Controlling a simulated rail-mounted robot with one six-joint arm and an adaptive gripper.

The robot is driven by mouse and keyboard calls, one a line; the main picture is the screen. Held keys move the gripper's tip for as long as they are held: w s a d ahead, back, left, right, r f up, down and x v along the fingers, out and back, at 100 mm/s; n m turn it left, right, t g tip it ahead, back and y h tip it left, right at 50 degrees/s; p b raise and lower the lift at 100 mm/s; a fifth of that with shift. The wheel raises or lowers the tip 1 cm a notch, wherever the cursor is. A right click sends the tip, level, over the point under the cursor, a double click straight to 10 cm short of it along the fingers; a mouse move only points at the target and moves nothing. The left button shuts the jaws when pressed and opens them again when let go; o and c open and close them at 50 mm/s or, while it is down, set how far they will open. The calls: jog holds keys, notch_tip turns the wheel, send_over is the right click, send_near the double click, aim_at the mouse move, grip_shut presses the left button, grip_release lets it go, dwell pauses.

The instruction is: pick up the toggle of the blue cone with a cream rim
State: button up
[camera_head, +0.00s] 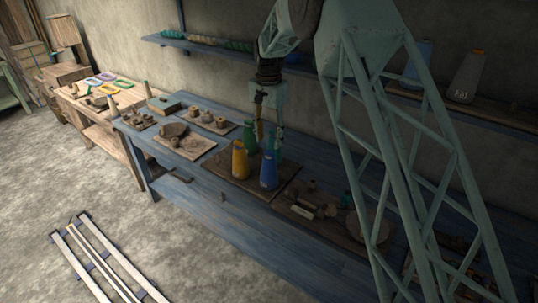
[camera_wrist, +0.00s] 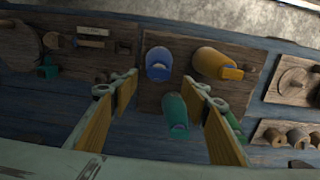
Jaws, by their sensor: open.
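The blue cone (camera_head: 268,174) stands upright on a brown board at the front of the blue table. In the wrist view the blue cone (camera_wrist: 158,62) lies just beyond my fingertips, with a paler rim around its top; its toggle is too small to make out. My gripper (camera_head: 268,128) hangs above the board, behind and above the blue cone. In the wrist view my gripper (camera_wrist: 161,82) is open, its yellow-padded fingers spread wide and nothing held. A teal cone (camera_wrist: 176,112) shows between the fingers, below them.
A yellow cone (camera_head: 240,160) stands just left of the blue one, and a green cone (camera_head: 250,137) behind it. Wooden parts (camera_head: 310,208) lie to the right, and a board with a round block (camera_head: 185,142) to the left. A shelf (camera_head: 200,48) runs along the wall.

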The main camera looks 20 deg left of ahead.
aim_at(269, 152)
jog(key=shift+f, duration=0.1)
jog(key=shift+s+d+f, duration=0.1)
jog(key=shift+s+f, duration=0.05)
jog(key=shift+f, duration=2.35)
jog(key=shift+c, duration=0.7)
jog(key=c, duration=0.6)
